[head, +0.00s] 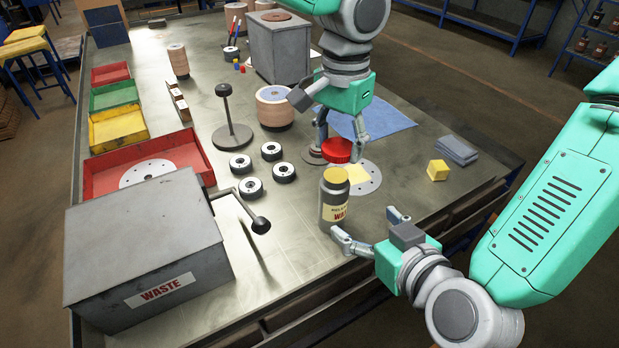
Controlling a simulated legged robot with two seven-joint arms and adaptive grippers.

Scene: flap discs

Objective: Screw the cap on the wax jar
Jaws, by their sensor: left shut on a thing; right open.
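The wax jar (334,200) stands upright on the bench, with a yellow-brown top and a cream label partly showing "WAX". A red round cap (337,150) is in my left gripper (340,149), which is shut on it. The cap is above and slightly behind the jar's top in the picture, apart from it as far as I can tell. My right gripper (370,228) is open and empty, low at the jar's right front. Its fingers point toward the jar, one near its base and one to its right. They do not appear to grip the jar.
A grey disc with a yellow centre (366,184) lies just behind the jar. A yellow block (438,170) and grey pads (457,150) lie to the right. Several black-and-white rings (250,188) and a grey waste box (140,240) with a protruding handle are left.

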